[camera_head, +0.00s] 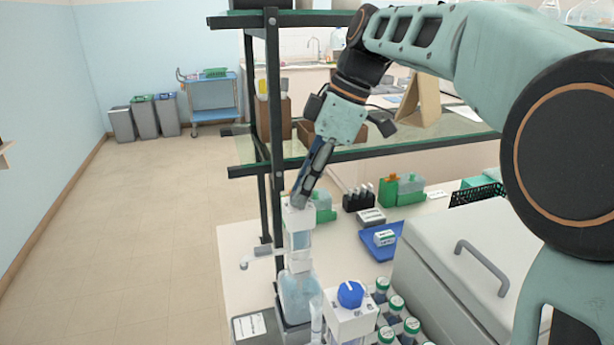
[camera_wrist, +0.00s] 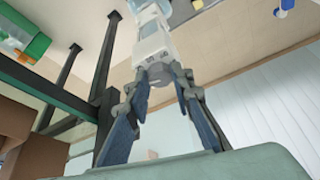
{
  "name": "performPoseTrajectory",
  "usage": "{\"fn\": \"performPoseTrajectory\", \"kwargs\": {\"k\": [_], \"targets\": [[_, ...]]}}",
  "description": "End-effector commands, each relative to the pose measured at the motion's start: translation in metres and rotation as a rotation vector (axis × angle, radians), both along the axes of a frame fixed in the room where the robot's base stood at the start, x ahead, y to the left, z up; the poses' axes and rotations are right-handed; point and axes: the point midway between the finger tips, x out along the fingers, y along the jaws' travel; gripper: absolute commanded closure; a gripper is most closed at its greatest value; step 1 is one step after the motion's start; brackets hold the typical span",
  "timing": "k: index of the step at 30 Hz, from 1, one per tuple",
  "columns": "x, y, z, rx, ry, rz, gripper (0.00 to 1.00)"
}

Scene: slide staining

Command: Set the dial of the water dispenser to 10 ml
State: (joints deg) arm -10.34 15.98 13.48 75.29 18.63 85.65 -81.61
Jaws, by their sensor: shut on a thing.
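A bottle-top dispenser, apparently the water dispenser, stands upright at the table's left edge, with a white head (camera_head: 298,220) over a pale blue bottle (camera_head: 298,292). My gripper (camera_head: 299,200) reaches down at a tilt to the top of this head. In the wrist view my gripper (camera_wrist: 160,74) has its two fingers on either side of a grey round dial (camera_wrist: 161,72) on the white head (camera_wrist: 152,42) and is shut on it. The fingers partly cover the dial. Its scale and setting cannot be read.
A second white dispenser with a blue dial (camera_head: 350,293) stands close on the right, beside several green-capped vials (camera_head: 396,304). A black shelf post (camera_head: 275,130) rises just behind my gripper. A grey box with a handle (camera_head: 470,285) fills the right. A blue tray (camera_head: 382,247) lies behind.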

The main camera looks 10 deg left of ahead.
Motion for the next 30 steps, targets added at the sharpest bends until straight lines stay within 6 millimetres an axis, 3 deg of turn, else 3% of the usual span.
{"fn": "performPoseTrajectory", "kwargs": {"k": [13,30], "targets": [[0.0027,0.0009,0.0018,-0.001,0.0,0.259,1.0],[0.003,0.0013,0.0002,0.0,-0.002,0.308,1.0]]}}
